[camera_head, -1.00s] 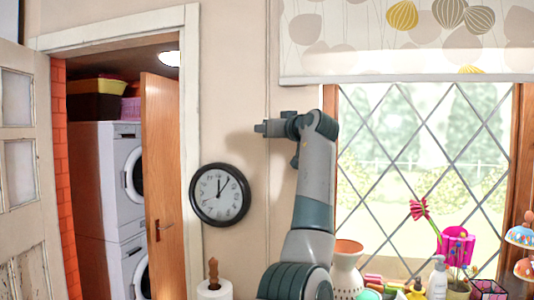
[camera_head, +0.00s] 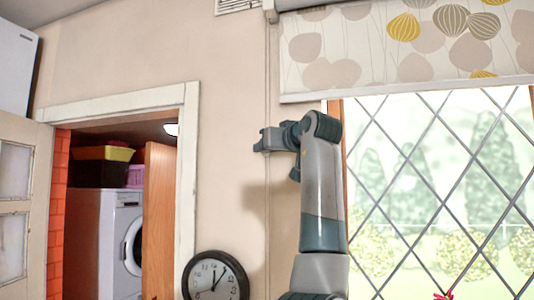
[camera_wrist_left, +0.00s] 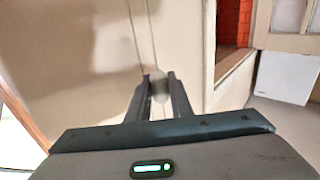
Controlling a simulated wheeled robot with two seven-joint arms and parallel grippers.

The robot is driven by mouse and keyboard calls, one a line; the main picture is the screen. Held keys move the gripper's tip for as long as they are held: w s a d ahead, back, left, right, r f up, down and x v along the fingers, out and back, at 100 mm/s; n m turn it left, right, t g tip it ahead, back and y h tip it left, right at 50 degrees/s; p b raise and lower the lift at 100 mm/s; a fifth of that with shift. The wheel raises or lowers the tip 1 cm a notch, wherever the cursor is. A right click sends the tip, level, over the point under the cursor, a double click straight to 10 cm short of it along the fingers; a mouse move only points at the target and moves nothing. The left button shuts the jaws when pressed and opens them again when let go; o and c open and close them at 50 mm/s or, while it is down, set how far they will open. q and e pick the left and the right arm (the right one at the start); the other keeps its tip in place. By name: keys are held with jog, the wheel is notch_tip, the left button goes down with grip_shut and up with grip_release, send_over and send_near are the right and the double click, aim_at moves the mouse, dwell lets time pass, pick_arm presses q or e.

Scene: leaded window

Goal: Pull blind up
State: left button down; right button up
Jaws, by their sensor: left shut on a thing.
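The patterned blind (camera_head: 340,50), pale with grey and yellow leaf shapes, hangs across the upper right of the head view. Its straight bottom edge lies near the top of the lattice window (camera_head: 430,190). A thin pull cord (camera_head: 267,215) runs down the wall left of the window. My left gripper (camera_head: 262,141) is at this cord, below the blind's hem level. In the left wrist view, the gripper (camera_wrist_left: 159,92) is shut around a pale, rounded bead (camera_wrist_left: 159,80), with two cord strands (camera_wrist_left: 141,35) leading from it. My right gripper is not in view.
A round black clock (camera_head: 215,280) hangs on the wall below and left of my gripper. A doorway with a wooden door (camera_head: 160,215) and a white washing machine (camera_head: 120,240) is at left. The wall around the gripper is bare.

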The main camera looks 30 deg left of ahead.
pick_arm(q)
jog(key=shift+s+r, duration=0.1)
jog(key=shift+r, duration=0.25)
jog(key=c, duration=1.6)
grip_release()
jog(key=shift+o, duration=0.2)
jog(key=shift+f, duration=0.15)
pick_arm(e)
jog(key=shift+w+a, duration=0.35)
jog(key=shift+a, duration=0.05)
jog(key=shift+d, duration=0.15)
